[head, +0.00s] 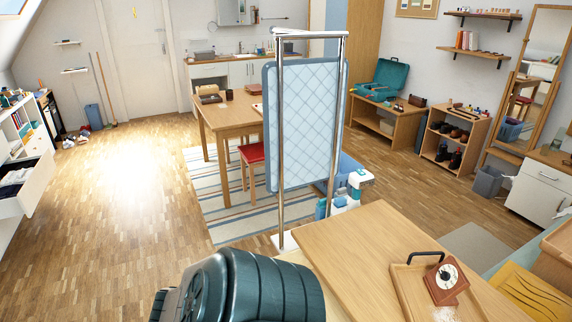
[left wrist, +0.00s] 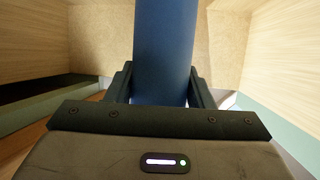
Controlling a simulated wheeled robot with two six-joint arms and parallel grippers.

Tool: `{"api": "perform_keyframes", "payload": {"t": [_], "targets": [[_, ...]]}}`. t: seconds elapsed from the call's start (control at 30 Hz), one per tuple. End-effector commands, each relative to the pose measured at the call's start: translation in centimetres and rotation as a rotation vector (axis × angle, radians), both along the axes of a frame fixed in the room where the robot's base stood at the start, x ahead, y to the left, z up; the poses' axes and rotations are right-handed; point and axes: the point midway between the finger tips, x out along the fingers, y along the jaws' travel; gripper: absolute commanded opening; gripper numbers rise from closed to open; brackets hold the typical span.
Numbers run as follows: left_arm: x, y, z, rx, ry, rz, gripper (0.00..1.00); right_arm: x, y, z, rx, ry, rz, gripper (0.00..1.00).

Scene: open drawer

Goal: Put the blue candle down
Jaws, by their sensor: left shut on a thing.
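The blue candle (left wrist: 163,45), a smooth dark blue cylinder, stands up from between the fingers of my left gripper (left wrist: 162,88) in the left wrist view. The left gripper is shut on it. The candle's top is cut off by the frame edge and its lower end is hidden behind the gripper body. I cannot tell whether it touches a surface. I do not make out the candle or either gripper in the head view. My right gripper is not in view.
In the left wrist view, pale wooden walls (left wrist: 265,45) flank the gripper, with a speckled tan surface (left wrist: 98,40) behind the candle. In the head view, a wooden table (head: 350,240) bears a tray (head: 408,283) with a dial device (head: 446,280). A quilted panel (head: 305,120) stands behind it.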

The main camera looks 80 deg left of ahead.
Motion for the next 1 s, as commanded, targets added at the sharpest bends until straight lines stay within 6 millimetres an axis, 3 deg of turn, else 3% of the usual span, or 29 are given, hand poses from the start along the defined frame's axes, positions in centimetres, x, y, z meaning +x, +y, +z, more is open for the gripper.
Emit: {"api": "perform_keyframes", "payload": {"t": [0.2,0.53,0.57,0.67,1.0], "targets": [[0.0,0.0,-3.0,-0.001,0.0,0.001,0.17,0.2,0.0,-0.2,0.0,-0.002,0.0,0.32],[0.0,0.0,-3.3,-0.001,0.001,0.0,0.17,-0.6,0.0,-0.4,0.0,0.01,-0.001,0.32],[0.0,-0.1,-3.4,-0.001,0.001,0.0,0.5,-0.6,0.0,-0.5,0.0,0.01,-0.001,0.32],[0.0,-0.1,-3.3,-0.001,0.001,0.0,0.69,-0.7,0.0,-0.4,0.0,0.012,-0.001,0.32],[0.0,-0.2,-3.1,-0.002,0.0,-0.001,0.69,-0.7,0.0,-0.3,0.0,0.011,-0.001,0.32]]}}
